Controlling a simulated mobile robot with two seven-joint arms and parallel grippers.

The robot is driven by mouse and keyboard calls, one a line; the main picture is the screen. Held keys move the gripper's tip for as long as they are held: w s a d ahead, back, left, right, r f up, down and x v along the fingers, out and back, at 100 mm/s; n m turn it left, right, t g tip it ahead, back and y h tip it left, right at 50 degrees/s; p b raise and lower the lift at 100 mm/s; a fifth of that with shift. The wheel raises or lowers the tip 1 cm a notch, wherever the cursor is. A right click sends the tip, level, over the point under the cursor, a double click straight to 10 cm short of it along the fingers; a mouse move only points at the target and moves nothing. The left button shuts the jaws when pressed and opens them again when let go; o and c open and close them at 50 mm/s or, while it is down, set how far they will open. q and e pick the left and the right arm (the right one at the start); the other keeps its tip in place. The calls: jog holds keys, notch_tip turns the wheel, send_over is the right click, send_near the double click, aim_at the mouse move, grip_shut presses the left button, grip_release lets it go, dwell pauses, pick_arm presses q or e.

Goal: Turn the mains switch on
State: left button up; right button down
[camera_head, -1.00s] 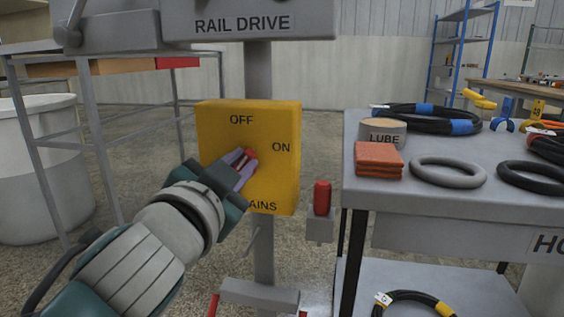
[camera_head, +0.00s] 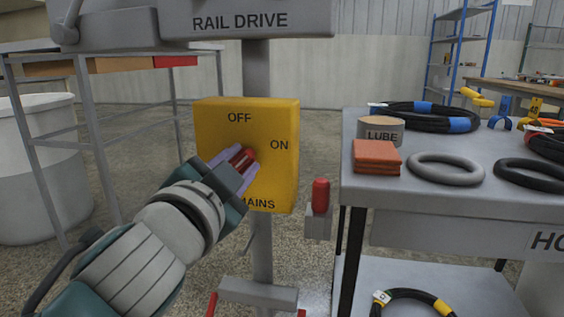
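The yellow mains box (camera_head: 275,182) stands on a grey post in the middle, lettered OFF at the top, ON at the right and MAINS at the bottom. Its red switch handle (camera_head: 242,157) shows at the middle of the face, between the fingers of my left gripper (camera_head: 232,170). The lavender fingers stand apart on either side of the red handle, and the gripper looks open around it. The gripper partly hides the handle, so I cannot tell exactly which label it points to. My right gripper is not in view.
A grey RAIL DRIVE panel (camera_head: 280,20) is above the box. A red-topped grey fitting (camera_head: 320,196) is just right of it. The grey table (camera_head: 420,203) at the right bears hoses, orange cloths (camera_head: 376,157) and a LUBE tin (camera_head: 381,132). A white bin (camera_head: 35,170) stands left.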

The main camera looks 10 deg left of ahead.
pick_arm(q)
jog(key=shift+o, duration=1)
jog(key=shift+s, duration=0.1)
jog(key=shift+s, duration=0.4)
jog(key=s+p, duration=0.1)
jog(key=s, duration=0.8)
jog(key=shift+a+p, duration=0.2)
jog(key=shift+p, duration=0.2)
